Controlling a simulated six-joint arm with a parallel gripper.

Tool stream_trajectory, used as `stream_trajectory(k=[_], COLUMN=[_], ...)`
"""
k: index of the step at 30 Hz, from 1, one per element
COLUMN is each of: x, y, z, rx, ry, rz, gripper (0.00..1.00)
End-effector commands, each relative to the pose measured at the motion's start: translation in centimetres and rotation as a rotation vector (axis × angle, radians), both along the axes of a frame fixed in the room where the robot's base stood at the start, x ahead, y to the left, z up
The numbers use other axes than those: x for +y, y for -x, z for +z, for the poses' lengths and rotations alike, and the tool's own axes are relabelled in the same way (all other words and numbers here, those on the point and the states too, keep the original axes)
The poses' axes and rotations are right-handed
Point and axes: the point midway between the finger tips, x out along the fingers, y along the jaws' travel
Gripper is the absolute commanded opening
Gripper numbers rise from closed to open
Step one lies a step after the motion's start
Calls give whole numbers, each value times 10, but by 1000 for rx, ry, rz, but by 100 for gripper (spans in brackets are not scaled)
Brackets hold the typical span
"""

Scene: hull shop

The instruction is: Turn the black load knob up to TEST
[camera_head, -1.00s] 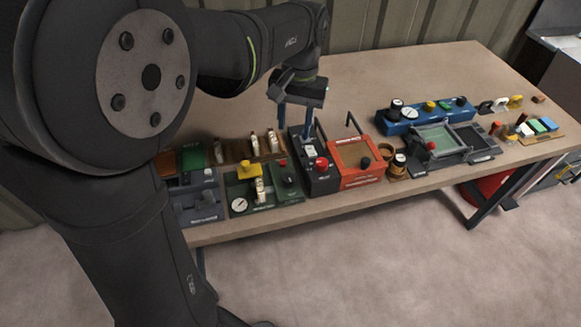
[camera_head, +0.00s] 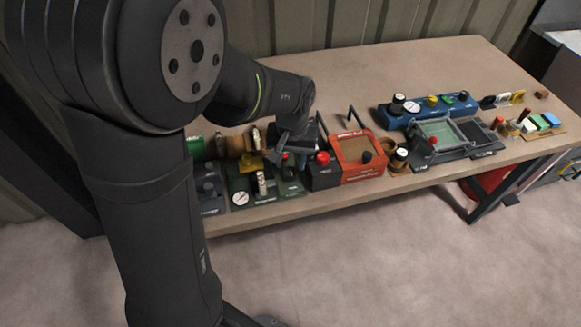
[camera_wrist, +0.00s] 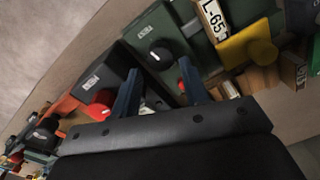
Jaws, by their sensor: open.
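A black round knob with a white pointer mark shows in the wrist view (camera_wrist: 160,52), on a dark green panel (camera_wrist: 152,28). It lies just past my fingertips, between their lines; I cannot read its label or scale, so I cannot confirm it is the load knob or its setting. The green panel also shows in the head view (camera_head: 290,189), partly hidden by my arm. My gripper (camera_wrist: 158,65) is open, with its two blue fingers apart and nothing between them. In the head view my gripper (camera_head: 277,158) is low over the green panel.
A black box with a red button (camera_wrist: 102,98) is left of the fingers. A red knob (camera_wrist: 182,87) is close by the right finger. A yellow part (camera_wrist: 248,46) and an L-65 tag (camera_wrist: 214,18) stand to the right. An orange box (camera_head: 361,171) has another black knob.

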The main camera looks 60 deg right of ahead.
Motion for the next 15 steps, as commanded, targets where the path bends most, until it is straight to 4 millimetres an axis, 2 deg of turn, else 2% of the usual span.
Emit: stream_trajectory(k=[1,6,15], x=[1,1,0], y=[0,-1,-1], z=[-10,-29,-36], rx=[1,0,0], ry=[-4,-3,1], rz=[0,0,0], gripper=[41,41,41])
